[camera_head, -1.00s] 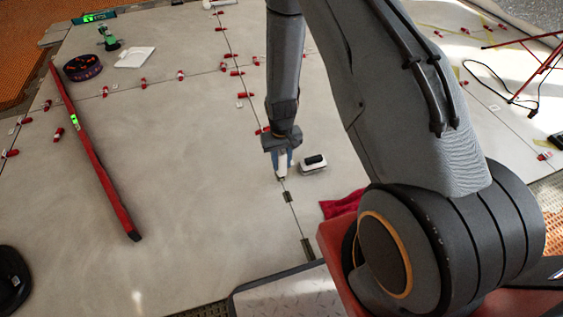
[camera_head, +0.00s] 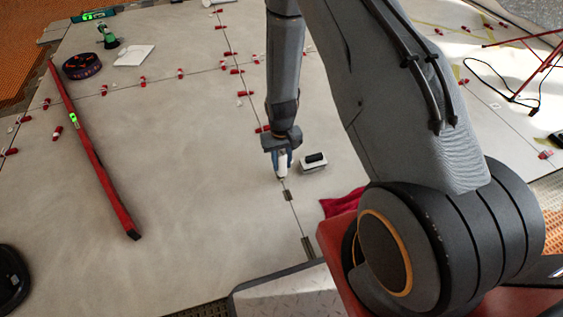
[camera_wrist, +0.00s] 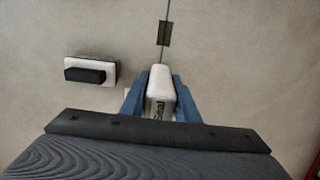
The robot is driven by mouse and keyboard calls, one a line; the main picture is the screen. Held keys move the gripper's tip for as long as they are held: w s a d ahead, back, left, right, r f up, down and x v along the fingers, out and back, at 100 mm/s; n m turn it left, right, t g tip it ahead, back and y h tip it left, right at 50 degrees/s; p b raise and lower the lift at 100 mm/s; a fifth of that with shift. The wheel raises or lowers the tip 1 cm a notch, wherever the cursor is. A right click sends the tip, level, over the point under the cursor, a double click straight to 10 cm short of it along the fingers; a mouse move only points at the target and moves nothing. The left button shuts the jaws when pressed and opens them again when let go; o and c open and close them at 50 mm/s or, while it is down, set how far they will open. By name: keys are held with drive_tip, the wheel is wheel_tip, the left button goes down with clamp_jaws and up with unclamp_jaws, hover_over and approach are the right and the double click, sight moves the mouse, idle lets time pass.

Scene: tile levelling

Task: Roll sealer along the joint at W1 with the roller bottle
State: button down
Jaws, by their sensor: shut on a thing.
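My gripper (camera_head: 283,163) is shut on a small white roller bottle (camera_wrist: 160,90), with one blue finger on each side. In the wrist view the bottle lies between the fingers (camera_wrist: 158,100), in line with the thin dark tile joint (camera_wrist: 163,52). In the head view the bottle's lower end is over or at the joint line (camera_head: 294,213); I cannot tell whether it touches the floor. A dark patch (camera_head: 288,196) sits on the joint just in front of it. It also shows in the wrist view (camera_wrist: 165,34). No W1 label is readable.
A white block with a black top (camera_head: 314,162) stands close right of my gripper, also in the wrist view (camera_wrist: 90,72). A second dark patch (camera_head: 308,247) lies nearer on the joint. A long red level (camera_head: 98,167) lies left. A red cloth (camera_head: 343,203) lies right.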

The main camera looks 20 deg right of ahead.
drive_tip(key=shift+s, duration=0.15)
drive_tip(key=shift+s+p, duration=0.75)
drive_tip(key=shift+s, duration=0.2)
drive_tip(key=shift+s, duration=0.15)
drive_tip(key=shift+s+r+p, duration=0.1)
drive_tip(key=shift+s+p, duration=0.65)
drive_tip(key=shift+s, duration=0.15)
drive_tip(key=shift+s, duration=0.2)
drive_tip(key=shift+s+p, duration=0.6)
drive_tip(key=shift+s, duration=0.15)
drive_tip(key=shift+s, duration=0.15)
drive_tip(key=shift+s+p, duration=0.6)
drive_tip(key=shift+s, duration=0.45)
